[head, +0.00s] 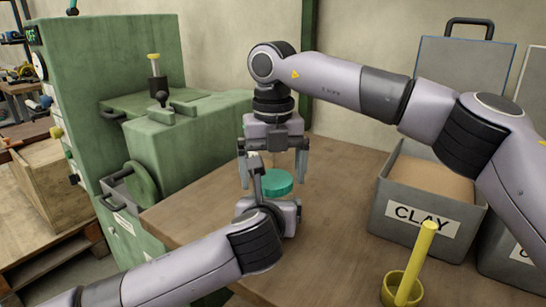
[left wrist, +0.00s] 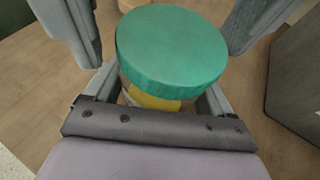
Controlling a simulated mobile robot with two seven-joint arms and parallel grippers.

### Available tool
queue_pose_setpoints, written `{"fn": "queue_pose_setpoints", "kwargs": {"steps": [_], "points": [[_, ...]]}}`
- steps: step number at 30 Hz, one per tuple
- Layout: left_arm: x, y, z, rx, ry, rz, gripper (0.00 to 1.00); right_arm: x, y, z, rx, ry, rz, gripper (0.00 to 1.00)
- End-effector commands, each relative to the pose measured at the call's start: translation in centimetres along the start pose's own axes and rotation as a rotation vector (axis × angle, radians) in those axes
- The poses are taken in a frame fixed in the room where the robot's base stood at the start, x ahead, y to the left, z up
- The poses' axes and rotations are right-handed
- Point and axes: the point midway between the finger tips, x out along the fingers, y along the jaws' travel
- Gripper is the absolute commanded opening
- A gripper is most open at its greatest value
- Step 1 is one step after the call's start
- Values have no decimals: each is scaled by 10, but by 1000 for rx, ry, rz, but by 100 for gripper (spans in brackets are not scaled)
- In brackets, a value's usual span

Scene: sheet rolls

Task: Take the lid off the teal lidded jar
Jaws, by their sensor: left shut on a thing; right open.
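The teal lid (head: 279,183) of the jar shows between the grippers over the wooden table; it looks seated on the jar. In the left wrist view the round lid (left wrist: 170,45) covers most of the jar body (left wrist: 153,98), which looks clear with something yellow inside. My left gripper (head: 268,187) is shut on the jar body, its fingers on either side below the lid. My right gripper (head: 273,175) points down from above, open, one finger on each side of the lid with gaps between. The jar's base is hidden.
A green machine (head: 185,140) with a handwheel stands left of the table (head: 335,165). A grey bin labelled CLAY (head: 425,222) stands at right. A yellow cup with a rod (head: 403,287) is at the front right. The table behind the grippers is clear.

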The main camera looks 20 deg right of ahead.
Motion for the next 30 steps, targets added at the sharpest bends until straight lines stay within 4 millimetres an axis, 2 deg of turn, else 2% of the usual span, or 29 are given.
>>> {"fn": "queue_pose_setpoints", "kwargs": {"steps": [8,13,14,19,25,30], "points": [[0,0,0,0,0,-1,0,2,0,0,0,0,-1,97],[0,0,0,0,0,-1,0,2,0,0,0,0,-1,42],[0,0,0,0,0,-1,0,2,0,0,0,0,0,39],[0,0,0,0,0,-1,0,2,0,0,-26,0,0,39],[0,0,0,0,0,-1,0,2,0,0,-215,0,0,39],[0,0,0,0,0,-1,0,2,0,0,-291,0,-1,39]]}}
